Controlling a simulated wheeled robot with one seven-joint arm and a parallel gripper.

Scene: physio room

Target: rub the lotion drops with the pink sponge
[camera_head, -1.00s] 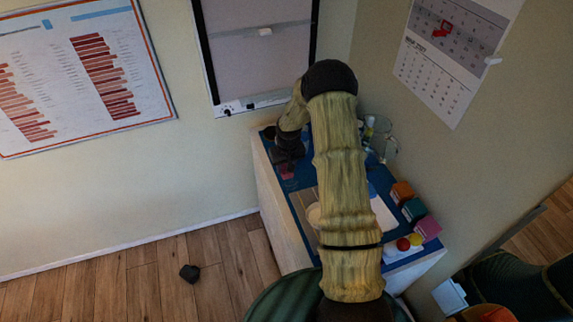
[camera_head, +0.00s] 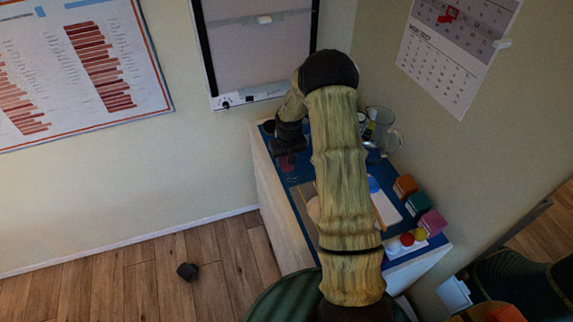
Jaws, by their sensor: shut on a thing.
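My gripper (camera_head: 288,160) is low over the far left part of the blue-topped cabinet (camera_head: 290,178). Its fingers are dark and small in the view.
Orange (camera_head: 405,187), teal (camera_head: 418,204) and pink (camera_head: 432,223) blocks line the right edge. Red and yellow balls (camera_head: 407,240) sit near the front. A glass jug (camera_head: 381,128) stands at the back right.

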